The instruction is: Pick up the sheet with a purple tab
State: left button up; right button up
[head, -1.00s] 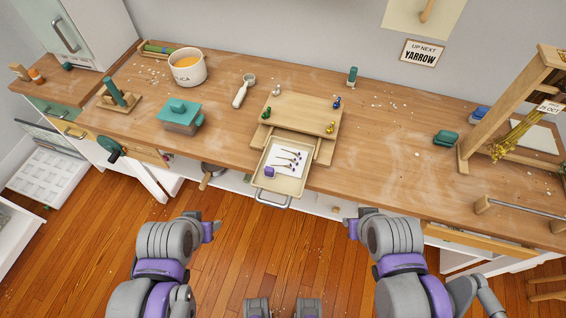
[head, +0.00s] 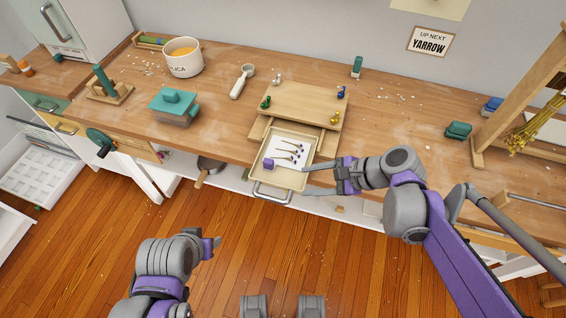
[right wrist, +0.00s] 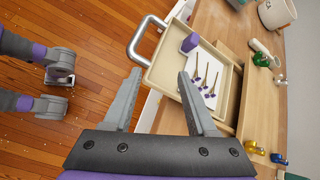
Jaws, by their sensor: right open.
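The white sheet (head: 283,146) lies in the pulled-out cream drawer tray (head: 303,147), with several dark-tipped stems on it. Its purple tab (head: 268,164) is at the near left corner. In the right wrist view the sheet (right wrist: 213,67) and the tab (right wrist: 190,43) show beyond the fingertips. My right gripper (head: 304,181) is open and empty, at the tray's near right side; its open fingers (right wrist: 158,78) also show in the right wrist view. My left gripper (head: 208,240) is over the floor, apart from the bench; its jaw opening is unclear.
The tray's metal handle (head: 272,194) juts out over the floor. A wooden press board (head: 300,102) with coloured knobs sits above the tray. A teal-lidded box (head: 173,106), a pot (head: 183,58) and a scoop (head: 241,83) stand to the left. Bench right of the board is mostly clear.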

aim_at(273, 164)
jog(key=w+m+y+b, duration=0.1)
jog(key=w+m, duration=0.1)
jog(key=w+m+y, duration=0.2)
jog(key=w, duration=0.1)
jog(key=shift+w+a+m+b, duration=0.15)
jog(key=shift+a+m+b, duration=0.05)
jog(key=shift+m+b, duration=0.2)
jog(key=shift+w+a+t+y, duration=0.2)
jog(key=shift+t+y, duration=0.1)
jog(key=x, duration=0.5)
jog(key=shift+a, duration=0.15)
jog(key=x, duration=0.2)
jog(key=b+x, duration=0.1)
jog(key=x, duration=0.1)
jog(key=shift+s+a+f, duration=0.15)
jog(key=shift+s+f, duration=0.05)
jog(key=shift+s, duration=0.1)
jog(key=shift+w+a+f, duration=0.15)
jog(key=shift+a+f, duration=0.05)
jog(key=shift+a, duration=0.2)
pick_arm(q)
notch_tip(273, 164, down, 4)
jog(key=shift+f, duration=0.1)
pick_arm(e)
grip_shut()
